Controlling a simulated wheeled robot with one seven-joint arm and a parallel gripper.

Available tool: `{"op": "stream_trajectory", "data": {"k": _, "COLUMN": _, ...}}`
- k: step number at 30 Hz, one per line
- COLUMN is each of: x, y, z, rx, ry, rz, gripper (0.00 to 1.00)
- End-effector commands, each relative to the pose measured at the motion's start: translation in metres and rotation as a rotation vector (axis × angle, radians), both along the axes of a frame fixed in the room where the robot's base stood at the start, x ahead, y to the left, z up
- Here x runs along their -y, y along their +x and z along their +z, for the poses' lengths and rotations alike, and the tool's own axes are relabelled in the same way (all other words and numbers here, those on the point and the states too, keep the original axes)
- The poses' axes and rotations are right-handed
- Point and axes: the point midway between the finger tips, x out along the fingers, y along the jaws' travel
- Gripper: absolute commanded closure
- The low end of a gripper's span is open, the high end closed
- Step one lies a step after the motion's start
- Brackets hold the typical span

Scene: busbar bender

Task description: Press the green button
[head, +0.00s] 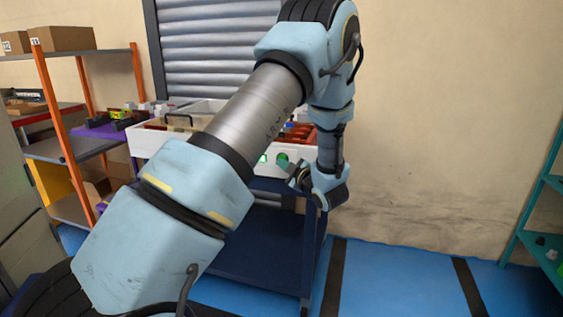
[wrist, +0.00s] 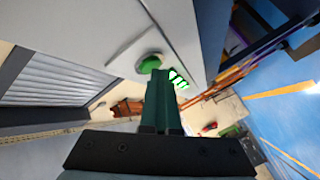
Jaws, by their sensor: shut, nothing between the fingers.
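The green button (head: 282,158) is a round knob on the white front panel of the machine (head: 222,156), partly behind my arm in the head view. In the wrist view the green button (wrist: 150,64) sits on the white panel just beyond my fingertips and slightly to their left. My gripper (wrist: 161,74) is shut and empty, its teal fingers pointing at the panel. In the head view my gripper (head: 286,166) is close to the button. I cannot tell whether the tips touch it. A lit green marking (wrist: 178,79) shows beside the button.
The machine stands on a dark blue cart (head: 262,240). Shelving with orange posts and boxes (head: 66,38) is at the left. A teal rack (head: 545,222) stands at the right edge. A grey shutter (head: 205,50) and beige wall are behind. The blue floor right of the cart is clear.

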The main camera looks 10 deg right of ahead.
Motion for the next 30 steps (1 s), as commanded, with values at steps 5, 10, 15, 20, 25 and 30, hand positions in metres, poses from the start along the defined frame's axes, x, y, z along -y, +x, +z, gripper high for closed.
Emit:
{"op": "stream_trajectory", "data": {"k": 5, "x": -0.003, "y": -0.005, "z": 0.0, "rx": 0.0, "ry": 0.001, "rz": -0.001, "gripper": 1.0}}
{"op": "stream_trajectory", "data": {"k": 10, "x": -0.003, "y": -0.006, "z": 0.0, "rx": 0.001, "ry": 0.0, "rz": -0.001, "gripper": 1.0}}
{"op": "stream_trajectory", "data": {"k": 15, "x": -0.005, "y": -0.01, "z": 0.0, "rx": 0.0, "ry": 0.001, "rz": -0.001, "gripper": 1.0}}
{"op": "stream_trajectory", "data": {"k": 20, "x": -0.013, "y": -0.023, "z": -0.001, "rx": -0.001, "ry": 0.001, "rz": -0.001, "gripper": 1.0}}
{"op": "stream_trajectory", "data": {"k": 25, "x": -0.02, "y": -0.038, "z": -0.001, "rx": 0.001, "ry": 0.0, "rz": -0.001, "gripper": 1.0}}
{"op": "stream_trajectory", "data": {"k": 30, "x": -0.028, "y": -0.051, "z": -0.001, "rx": -0.001, "ry": 0.001, "rz": -0.001, "gripper": 1.0}}
